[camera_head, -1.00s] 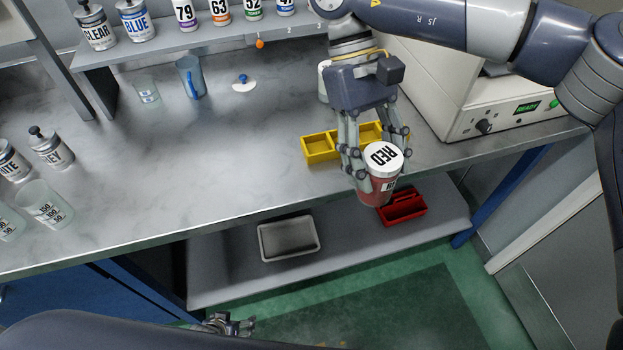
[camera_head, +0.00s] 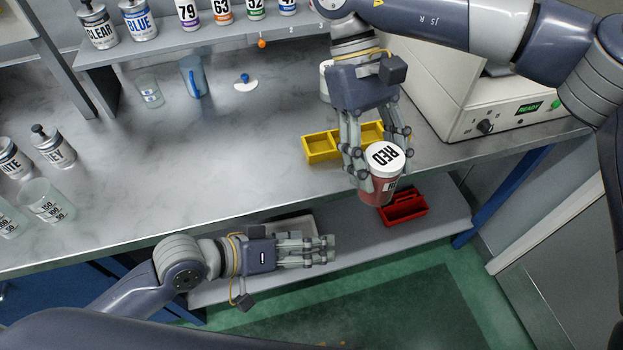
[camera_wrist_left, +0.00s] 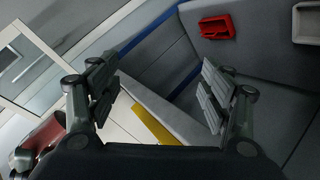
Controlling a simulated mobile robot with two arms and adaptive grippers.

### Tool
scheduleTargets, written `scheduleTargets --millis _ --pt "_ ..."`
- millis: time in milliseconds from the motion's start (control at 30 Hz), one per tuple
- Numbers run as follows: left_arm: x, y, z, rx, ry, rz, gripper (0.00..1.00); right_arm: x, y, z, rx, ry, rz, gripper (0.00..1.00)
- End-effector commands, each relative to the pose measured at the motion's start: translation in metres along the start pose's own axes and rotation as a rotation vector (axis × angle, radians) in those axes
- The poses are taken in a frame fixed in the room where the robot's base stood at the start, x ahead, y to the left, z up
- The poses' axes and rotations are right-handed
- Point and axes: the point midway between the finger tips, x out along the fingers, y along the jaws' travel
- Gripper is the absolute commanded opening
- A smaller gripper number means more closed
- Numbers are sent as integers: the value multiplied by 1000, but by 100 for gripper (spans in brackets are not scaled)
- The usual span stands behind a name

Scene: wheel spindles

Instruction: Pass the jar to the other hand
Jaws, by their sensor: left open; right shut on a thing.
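The jar (camera_head: 381,178) is red with a white lid marked RED. My right gripper (camera_head: 376,165) is shut on it and holds it a little tilted, near the front edge of the bench. My left gripper (camera_head: 325,250) is open and empty, in front of the bench, lower and to the left of the jar in the head view. In the left wrist view the open fingers of my left gripper (camera_wrist_left: 160,95) have nothing between them. A dark red shape, perhaps the jar (camera_wrist_left: 40,140), shows at the lower left there, outside the fingers.
A yellow divided tray (camera_head: 322,148) is on the bench behind the jar. A red bin (camera_head: 405,210) is on the lower shelf, also seen in the left wrist view (camera_wrist_left: 216,27). A grey tray (camera_head: 298,226) is partly behind my left arm. A white machine (camera_head: 470,95) stands right.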

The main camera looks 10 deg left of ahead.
Motion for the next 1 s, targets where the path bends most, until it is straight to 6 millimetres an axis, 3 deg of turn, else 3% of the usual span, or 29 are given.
scheduleTargets --millis 33,100,200,400,533,767,1000 --pt "-12 24 -20 98 5 44 73 0 0 0 0 0 0 18" --pt "-27 51 -43 260 8 95 73 0 0 0 0 0 0 18" --pt "-44 75 -70 473 20 140 73 0 0 0 0 0 0 18" --pt "-70 108 -101 801 50 196 73 0 0 0 0 0 0 18" --pt "-80 120 -109 918 60 215 73 0 0 0 0 0 0 18" --pt "-74 126 -112 964 66 226 73 0 0 0 0 0 0 18" --pt "-38 135 -110 959 68 228 73 0 0 0 0 0 0 18"
